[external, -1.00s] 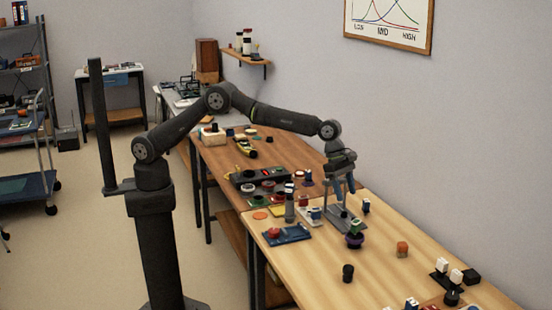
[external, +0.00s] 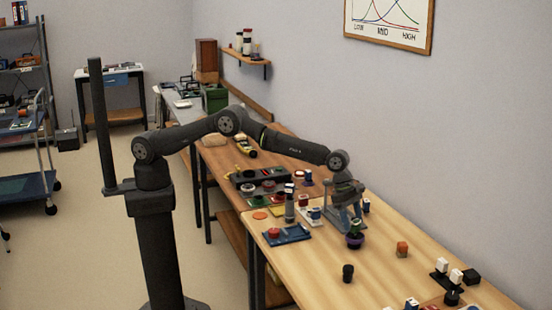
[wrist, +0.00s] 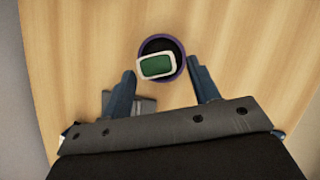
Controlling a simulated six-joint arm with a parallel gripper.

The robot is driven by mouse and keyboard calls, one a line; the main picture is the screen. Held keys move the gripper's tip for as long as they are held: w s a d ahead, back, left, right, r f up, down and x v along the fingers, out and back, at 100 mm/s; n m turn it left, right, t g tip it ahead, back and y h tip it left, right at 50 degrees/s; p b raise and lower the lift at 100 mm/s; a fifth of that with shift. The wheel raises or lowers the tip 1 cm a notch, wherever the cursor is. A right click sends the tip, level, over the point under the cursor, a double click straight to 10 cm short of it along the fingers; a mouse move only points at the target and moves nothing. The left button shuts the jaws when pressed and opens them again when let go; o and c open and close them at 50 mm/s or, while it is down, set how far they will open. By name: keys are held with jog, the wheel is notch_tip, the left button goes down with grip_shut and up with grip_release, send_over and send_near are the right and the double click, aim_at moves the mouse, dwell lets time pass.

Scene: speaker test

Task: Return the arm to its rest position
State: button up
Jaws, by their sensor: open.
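My gripper (external: 345,212) hangs at the end of my bent arm over the right-hand wooden table (external: 400,275). In the wrist view my gripper (wrist: 160,68) has its two blue fingers spread well apart. A dark round holder with a purple rim (external: 355,242) stands just below the gripper; in the wrist view its rim (wrist: 181,66) shows just beyond the fingertips. A green block with a white edge (wrist: 156,66) sits on or in that holder, slightly turned. Neither finger visibly grips it. Whether the fingers touch anything is unclear.
A grey plate (wrist: 145,106) lies by the left finger. Left of the gripper are a grey cylinder (external: 290,207) and a blue tray (external: 288,237). A black cylinder (external: 348,273) and an orange-brown block (external: 402,249) stand in front. The wall runs close along the table's right side.

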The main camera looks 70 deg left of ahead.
jog(key=shift+x, duration=0.8)
jog(key=shift+r, duration=1.6)
jog(key=shift+f, duration=0.1)
